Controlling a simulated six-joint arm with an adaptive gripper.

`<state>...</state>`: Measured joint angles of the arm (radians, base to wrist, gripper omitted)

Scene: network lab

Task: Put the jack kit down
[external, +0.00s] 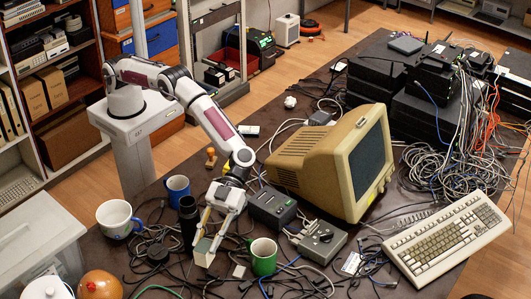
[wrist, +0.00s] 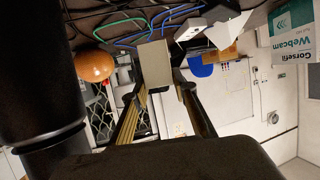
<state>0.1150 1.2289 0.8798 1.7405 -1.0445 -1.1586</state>
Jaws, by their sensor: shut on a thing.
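A small pale grey box, which I take to be the jack kit (wrist: 153,62), is held between the fingertips of my gripper (wrist: 158,92) in the wrist view. In the external view my gripper (external: 212,237) points down over the dark table, left of the grey boxes, and is shut on the jack kit (external: 204,252). The kit is low over the cable clutter; whether it touches the table cannot be told. The surface right under it is hidden.
Around my gripper stand a green mug (external: 263,258), a blue mug (external: 178,188), a white mug (external: 116,218), a dark cylinder (external: 188,218) and a dark grey box (external: 271,207). An orange-brown round thing (external: 100,286) is at the front left. Loose cables cover much of the table.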

